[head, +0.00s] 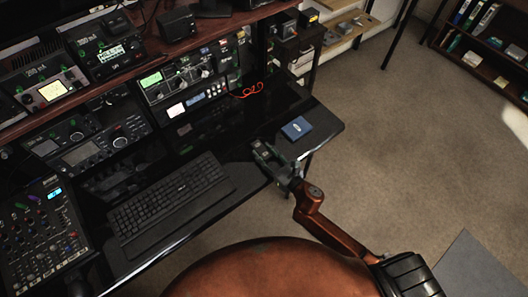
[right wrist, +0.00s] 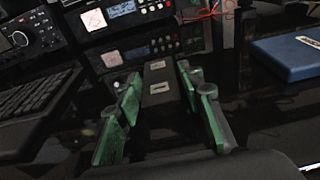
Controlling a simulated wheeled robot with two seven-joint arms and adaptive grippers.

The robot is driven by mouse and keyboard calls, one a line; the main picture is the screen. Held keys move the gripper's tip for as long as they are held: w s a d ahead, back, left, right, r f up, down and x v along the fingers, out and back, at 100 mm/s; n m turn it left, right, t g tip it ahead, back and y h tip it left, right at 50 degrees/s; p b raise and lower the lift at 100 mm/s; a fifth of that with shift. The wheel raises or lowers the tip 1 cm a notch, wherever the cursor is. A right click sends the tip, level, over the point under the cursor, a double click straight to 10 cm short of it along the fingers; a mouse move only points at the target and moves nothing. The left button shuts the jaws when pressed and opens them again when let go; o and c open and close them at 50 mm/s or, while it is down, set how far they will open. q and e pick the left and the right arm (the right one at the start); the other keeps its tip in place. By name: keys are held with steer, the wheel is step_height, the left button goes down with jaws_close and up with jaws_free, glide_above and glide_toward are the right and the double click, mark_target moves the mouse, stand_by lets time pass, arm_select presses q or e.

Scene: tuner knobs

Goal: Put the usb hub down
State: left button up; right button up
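The usb hub (right wrist: 158,88) is a small dark block with silver ports on its top, seen in the right wrist view. In the head view my right gripper (head: 266,156) is over the front edge of the black desk, right of the keyboard and left of a blue box. There the hub is small and dark between the fingers. I cannot tell whether it touches the desk. My left gripper is not in view.
The blue box (head: 297,128) lies near the desk's (head: 325,121) right end. A black keyboard (head: 168,200) is to the left. Radio units (head: 195,78) and a red cable (head: 248,89) stand behind. A mixer (head: 42,235) is at far left. Some dark desktop beside the gripper is clear.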

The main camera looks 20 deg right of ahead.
steer(key=shift+o, duration=1.1)
steer(key=shift+r, duration=0.1)
steer(key=shift+s+r, duration=0.1)
steer(key=shift+s, duration=0.05)
steer(key=p+v, duration=0.1)
steer(key=v, duration=1)
steer(key=shift+s+d, duration=0.15)
steer(key=shift+s, duration=0.15)
